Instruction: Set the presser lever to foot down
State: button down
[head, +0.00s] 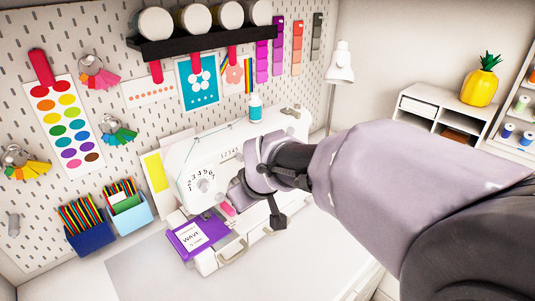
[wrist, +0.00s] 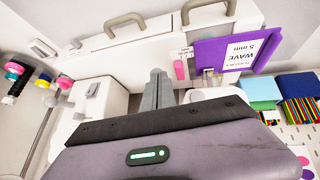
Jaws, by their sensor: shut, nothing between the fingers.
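The white sewing machine (head: 205,160) stands against the pegboard, with a numbered dial on its face. A pink tab (head: 228,209), which looks like the presser lever, shows low on the machine beside the purple card. In the wrist view the pink tab (wrist: 179,69) is just to the right of my fingertips, apart from them in the picture. Whether it is up or down I cannot tell. My gripper (wrist: 158,76) is shut and empty, its grey fingers held together in front of the machine. In the head view my wrist covers part of the machine and the fingertips are hard to make out.
A purple card marked WAVE 5 mm (head: 192,236) lies at the machine's left end. A white lamp (head: 340,62) stands behind. The tabletop in front (head: 150,270) is clear.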

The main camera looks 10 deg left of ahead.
jog(key=shift+f, duration=0.55)
jog(key=shift+r, duration=0.1)
jog(key=shift+r+p, duration=0.45)
jog(key=shift+r, duration=0.4)
